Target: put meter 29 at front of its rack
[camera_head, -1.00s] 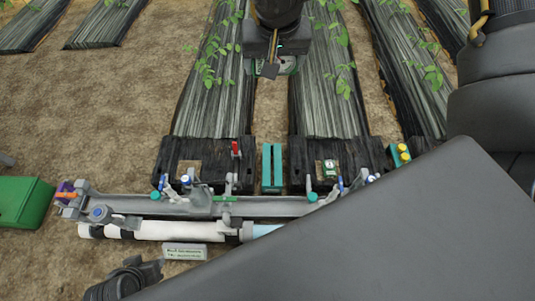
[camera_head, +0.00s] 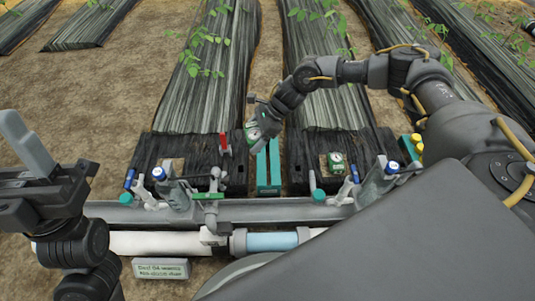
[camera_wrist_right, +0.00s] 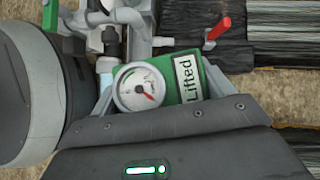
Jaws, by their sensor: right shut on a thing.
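My right gripper (camera_head: 257,140) is shut on a green meter (camera_head: 251,131) with a round white dial. In the right wrist view the green meter body (camera_wrist_right: 216,82) sits between the grey fingers (camera_wrist_right: 160,98), with a white label reading "Lifted"; no number 29 is legible. The held meter is just above the back end of a teal slotted rack (camera_head: 268,172); whether they touch I cannot tell.
Yellow-topped teal fittings (camera_head: 411,146) stand right. Bare soil is free at upper left.

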